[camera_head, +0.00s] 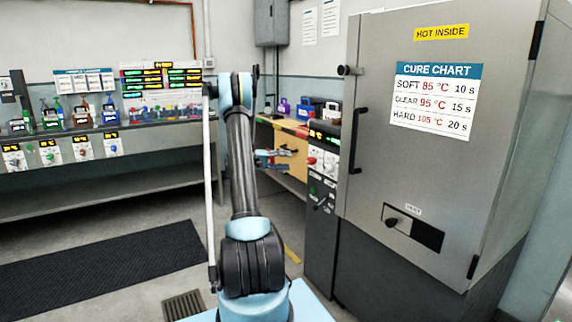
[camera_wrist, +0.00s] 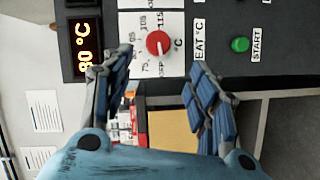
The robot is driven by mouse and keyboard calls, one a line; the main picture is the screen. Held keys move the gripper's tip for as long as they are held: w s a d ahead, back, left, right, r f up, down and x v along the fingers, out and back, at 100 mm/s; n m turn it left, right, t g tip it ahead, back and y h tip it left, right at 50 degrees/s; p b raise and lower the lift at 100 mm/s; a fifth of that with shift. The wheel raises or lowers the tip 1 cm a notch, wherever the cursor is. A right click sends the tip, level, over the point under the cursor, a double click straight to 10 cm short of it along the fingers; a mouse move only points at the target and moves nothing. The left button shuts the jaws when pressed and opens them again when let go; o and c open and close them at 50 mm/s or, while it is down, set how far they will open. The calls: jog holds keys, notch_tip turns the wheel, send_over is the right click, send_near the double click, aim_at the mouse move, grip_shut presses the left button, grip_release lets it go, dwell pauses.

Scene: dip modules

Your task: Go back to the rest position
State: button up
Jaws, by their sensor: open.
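My gripper (camera_wrist: 160,72) is open in the wrist view, with a blue-padded finger on each side and nothing between them. A red knob (camera_wrist: 158,43) on a white temperature dial shows beyond the fingertips. The fingers look apart from it, but the exact gap is hard to judge. In the head view my gripper (camera_head: 272,160) is small, behind my arm, near the control panel (camera_head: 322,165) on the oven's left side. My arm stands upright and bent in the middle of the head view.
The large grey oven (camera_head: 400,170) has its door shut at the right. In the wrist view, a display (camera_wrist: 84,47) seems to read 80 °C, near a green START button (camera_wrist: 240,44). A bench (camera_head: 110,178) with bottles runs along the left. A dark mat (camera_head: 100,258) lies on open floor.

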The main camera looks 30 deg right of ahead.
dwell(0.3)
jog(key=s+a+r+n+t+y, duration=0.2)
jog(key=s+a+r+y, duration=0.2)
jog(key=s+a, duration=0.5)
jog(key=s+a+r+n+t+y, duration=0.1)
jog(key=s+a+r+t+y, duration=0.3)
jog(key=s+a, duration=0.5)
jog(key=s+a+f+n+y, duration=0.1)
jog(key=s+a+f+y, duration=0.1)
jog(key=s+a+f, duration=0.2)
jog(key=s+a+f+n+y, duration=0.1)
jog(key=s+a+f+y, duration=0.2)
jog(key=s+a, duration=0.7)
jog(key=s+a+f+n+t+y, duration=0.1)
jog(key=s+a+f+y, duration=0.2)
jog(key=s, duration=1.1)
jog(key=a+f, duration=0.2)
jog(key=a, duration=0.3)
jog(key=shift+f, duration=0.3)
jog(key=shift+a, duration=0.1)
